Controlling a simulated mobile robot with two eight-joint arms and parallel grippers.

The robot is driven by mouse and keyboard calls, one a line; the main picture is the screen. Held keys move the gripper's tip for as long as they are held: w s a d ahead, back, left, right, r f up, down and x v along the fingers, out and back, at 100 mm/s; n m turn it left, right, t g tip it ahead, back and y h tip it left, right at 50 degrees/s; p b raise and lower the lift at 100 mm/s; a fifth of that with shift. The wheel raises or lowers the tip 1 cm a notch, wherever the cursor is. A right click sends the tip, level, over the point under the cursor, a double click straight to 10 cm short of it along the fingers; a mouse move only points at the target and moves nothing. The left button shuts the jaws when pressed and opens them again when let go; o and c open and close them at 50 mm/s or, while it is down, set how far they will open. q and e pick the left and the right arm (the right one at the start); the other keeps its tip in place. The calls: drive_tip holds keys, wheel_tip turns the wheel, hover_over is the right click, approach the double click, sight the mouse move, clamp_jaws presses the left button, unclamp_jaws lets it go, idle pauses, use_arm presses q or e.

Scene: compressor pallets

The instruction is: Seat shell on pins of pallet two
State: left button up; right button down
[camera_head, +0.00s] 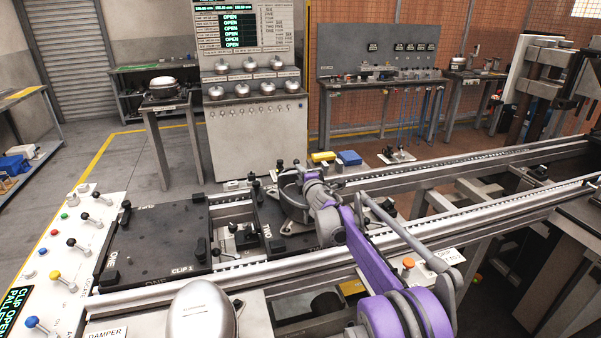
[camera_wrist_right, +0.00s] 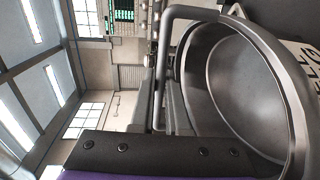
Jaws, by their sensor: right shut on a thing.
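A dark grey metal shell (camera_head: 291,203) stands over pallet two (camera_head: 268,231) in the head view, near black posts. My right gripper (camera_head: 309,180), at the end of the purple arm, is shut on the shell. In the right wrist view the shell (camera_wrist_right: 245,85) is a round hollow bowl with a bent tube along its side, and my right gripper (camera_wrist_right: 172,110) is at its rim. The pins under the shell are hidden, so I cannot tell whether it rests on them. My left gripper is not in view.
Pallet one (camera_head: 155,245) lies left of pallet two on the conveyor, with black posts. A control panel (camera_head: 75,235) with levers stands at the left. A rounded silver dome (camera_head: 202,315) is at the front.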

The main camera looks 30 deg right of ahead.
drive_tip(key=shift+f, duration=0.45)
drive_tip(key=c, duration=0.8)
unclamp_jaws()
drive_tip(key=shift+r, duration=0.1)
drive_tip(key=shift+c, duration=0.2)
drive_tip(key=v, duration=1.1)
